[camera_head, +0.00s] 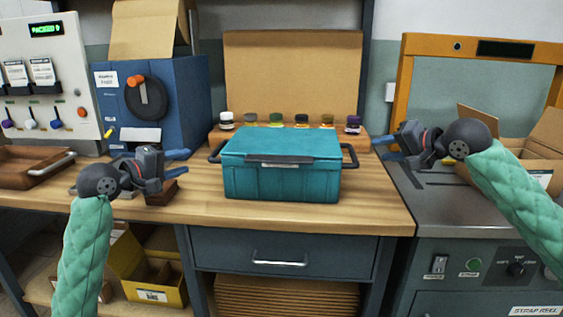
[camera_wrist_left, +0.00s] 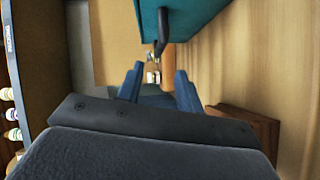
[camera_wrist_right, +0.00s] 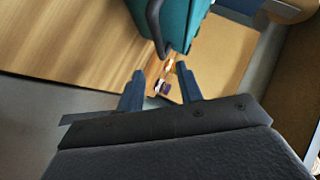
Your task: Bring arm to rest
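My left gripper (camera_head: 182,162) is open and empty above the left part of the wooden bench, left of the teal case. Its two blue fingers stand apart in the left wrist view (camera_wrist_left: 155,85). My right gripper (camera_head: 388,146) is open and empty to the right of the case, near the seam between the bench and the strapping machine. Its fingers also stand apart in the right wrist view (camera_wrist_right: 158,90). Both arms wear green quilted sleeves and touch nothing that I can see.
The closed teal case (camera_head: 282,178) with dark side handles sits mid-bench. Several small jars (camera_head: 277,119) stand on a wooden rack (camera_head: 216,139) behind it. A blue machine (camera_head: 190,105) stands at left, a strapping machine (camera_head: 460,210) at right. The bench front (camera_head: 300,215) is clear.

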